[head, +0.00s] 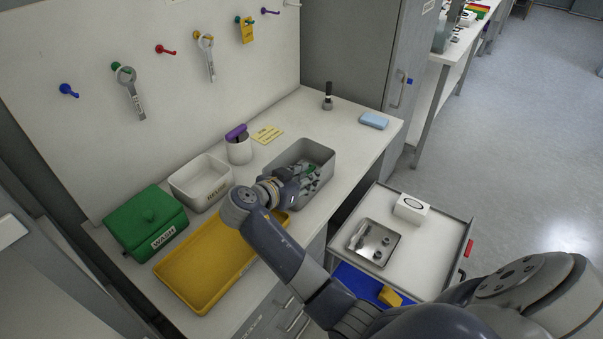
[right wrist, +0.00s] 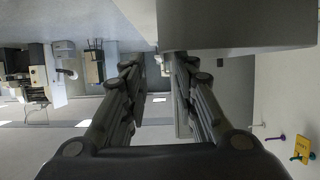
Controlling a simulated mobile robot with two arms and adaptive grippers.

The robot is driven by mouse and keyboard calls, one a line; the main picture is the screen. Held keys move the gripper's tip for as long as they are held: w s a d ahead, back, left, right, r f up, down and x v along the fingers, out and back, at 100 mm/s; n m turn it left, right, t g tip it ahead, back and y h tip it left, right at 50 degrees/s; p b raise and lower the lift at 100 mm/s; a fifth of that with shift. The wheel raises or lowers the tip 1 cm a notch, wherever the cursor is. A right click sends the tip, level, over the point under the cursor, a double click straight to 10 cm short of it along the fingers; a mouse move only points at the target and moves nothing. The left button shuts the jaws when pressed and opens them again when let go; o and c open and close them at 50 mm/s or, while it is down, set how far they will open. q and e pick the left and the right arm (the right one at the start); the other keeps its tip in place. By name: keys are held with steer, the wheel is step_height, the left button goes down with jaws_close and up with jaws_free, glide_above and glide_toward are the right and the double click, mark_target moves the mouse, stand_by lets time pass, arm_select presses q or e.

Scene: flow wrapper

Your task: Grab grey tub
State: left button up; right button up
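The grey tub (head: 318,153) stands on the white worktop, right of the middle of the counter in the head view. It is open at the top; something green shows inside. My right gripper (head: 309,180) is at the tub's near side, its fingers overlapping the tub's opening in the head view. In the right wrist view, my right gripper (right wrist: 157,76) has its two fingers apart with a gap between them. A grey block-like surface, probably the tub (right wrist: 240,25), fills the top right there. I cannot tell whether the fingers touch the tub. My left gripper is not in view.
Beside the tub are a white bin (head: 188,190), a cup with a purple-handled tool (head: 240,151), a yellow tray (head: 185,281) and a green WASH box (head: 136,233). A light-blue block (head: 374,121) lies near the counter's far end.

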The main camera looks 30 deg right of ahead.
steer(key=p+x, duration=0.2)
steer(key=x, duration=0.4)
steer(key=shift+w+d+f, duration=0.1)
steer(key=shift+w+f, duration=0.1)
steer(key=shift+f, duration=0.1)
steer(key=shift+w+d+f, duration=0.1)
steer(key=shift+d+f, duration=0.15)
steer(key=shift+a, duration=0.1)
jaws_close()
steer(key=shift+r, duration=0.1)
